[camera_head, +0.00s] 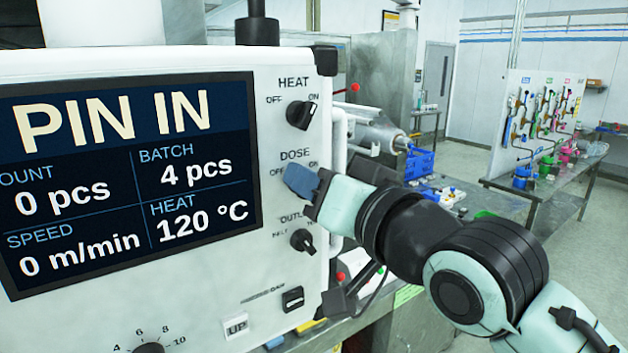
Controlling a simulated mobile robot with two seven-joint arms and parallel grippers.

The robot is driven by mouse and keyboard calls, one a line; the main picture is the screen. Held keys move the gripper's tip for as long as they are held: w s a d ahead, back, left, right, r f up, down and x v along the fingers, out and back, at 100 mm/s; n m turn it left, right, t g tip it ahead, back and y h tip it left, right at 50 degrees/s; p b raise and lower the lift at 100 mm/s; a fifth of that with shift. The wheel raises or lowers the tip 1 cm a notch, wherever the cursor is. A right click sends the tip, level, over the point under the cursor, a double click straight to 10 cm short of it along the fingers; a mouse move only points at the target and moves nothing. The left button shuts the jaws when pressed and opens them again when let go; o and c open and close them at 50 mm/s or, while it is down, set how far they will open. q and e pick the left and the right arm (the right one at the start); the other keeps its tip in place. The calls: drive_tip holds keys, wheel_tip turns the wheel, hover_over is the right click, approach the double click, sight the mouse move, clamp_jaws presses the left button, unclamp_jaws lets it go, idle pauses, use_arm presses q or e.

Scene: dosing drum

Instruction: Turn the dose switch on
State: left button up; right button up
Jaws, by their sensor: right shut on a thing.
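The white control panel (235,290) fills the left of the view. The dose label (294,155) sits on its right side, with OFF at its left and ON at its right. My right gripper (300,182) is at the panel just below this label, and its blue-grey fingers cover the dose switch. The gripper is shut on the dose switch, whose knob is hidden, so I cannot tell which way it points. My left gripper is not in view.
The heat switch (302,114) is above, tilted toward ON. The outlet switch (303,241) is below. The screen (130,180) reads PIN IN. A small black rocker (292,299) and an UP button (236,327) sit lower. Steel tables (545,190) stand behind at right.

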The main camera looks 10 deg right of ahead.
drive_tip(key=shift+m, duration=0.5)
drive_tip(key=o, duration=1)
drive_tip(key=shift+o, duration=0.2)
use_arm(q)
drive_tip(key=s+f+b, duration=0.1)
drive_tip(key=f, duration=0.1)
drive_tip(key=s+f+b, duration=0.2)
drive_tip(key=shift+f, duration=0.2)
use_arm(e)
drive_tip(key=v, duration=1.3)
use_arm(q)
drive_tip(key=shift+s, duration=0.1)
use_arm(e)
drive_tip(key=shift+s, duration=0.1)
